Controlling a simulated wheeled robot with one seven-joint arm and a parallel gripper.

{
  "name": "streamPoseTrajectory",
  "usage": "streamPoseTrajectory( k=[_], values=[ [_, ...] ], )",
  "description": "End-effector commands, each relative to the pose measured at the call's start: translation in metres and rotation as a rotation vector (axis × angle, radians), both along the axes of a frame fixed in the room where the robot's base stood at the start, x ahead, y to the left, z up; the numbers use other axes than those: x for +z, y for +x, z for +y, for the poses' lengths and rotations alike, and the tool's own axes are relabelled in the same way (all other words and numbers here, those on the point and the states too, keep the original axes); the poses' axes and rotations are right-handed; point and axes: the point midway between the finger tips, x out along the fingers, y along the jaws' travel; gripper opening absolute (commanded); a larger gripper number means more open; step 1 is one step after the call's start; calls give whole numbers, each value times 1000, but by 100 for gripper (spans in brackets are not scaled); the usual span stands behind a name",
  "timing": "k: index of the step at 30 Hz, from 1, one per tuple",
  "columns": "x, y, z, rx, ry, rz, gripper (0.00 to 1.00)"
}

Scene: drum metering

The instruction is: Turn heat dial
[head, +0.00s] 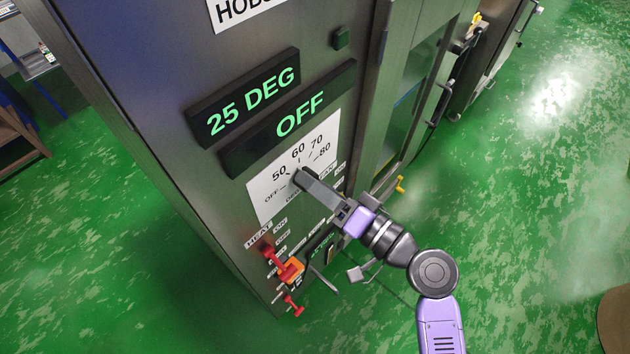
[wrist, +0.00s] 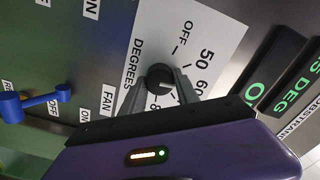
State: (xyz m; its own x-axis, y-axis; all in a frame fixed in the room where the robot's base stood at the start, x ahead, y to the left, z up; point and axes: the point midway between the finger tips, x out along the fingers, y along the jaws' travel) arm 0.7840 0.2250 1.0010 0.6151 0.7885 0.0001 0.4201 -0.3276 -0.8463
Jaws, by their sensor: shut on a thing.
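The heat dial (wrist: 160,76) is a dark round knob on a white scale plate (wrist: 205,32) marked OFF, 50, 60 and upward, with DEGREES beside it. My gripper (wrist: 161,88) is shut on the dial, with one grey finger on each side in the wrist view. In the head view my gripper (head: 304,180) reaches the plate (head: 262,194) from the lower right, and its fingers mostly hide the knob. I cannot tell which mark the dial points to. The upper display (head: 250,101) reads 25 DEG, and the lower display (head: 300,122) reads OFF.
Below the plate a red lever (head: 274,256) sits by the HEAT label, with an orange one (head: 292,271) nearby. A blue lever (wrist: 34,103) shows in the wrist view. A yellow handle (head: 400,185) sticks out right of the panel. Green floor (head: 540,220) at right is open.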

Motion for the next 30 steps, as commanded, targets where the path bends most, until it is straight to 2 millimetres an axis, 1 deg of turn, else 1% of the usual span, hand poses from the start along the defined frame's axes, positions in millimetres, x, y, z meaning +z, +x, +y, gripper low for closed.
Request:
streamPoseTrajectory(
  k=[18, 24, 30],
  values=[
    [0, 0, -1, -2, 346, 448, 0],
    [-1, 0, 0, -1, 427, 551, 0],
    [-1, 0, 0, -1, 479, 617, 0]
  ],
)
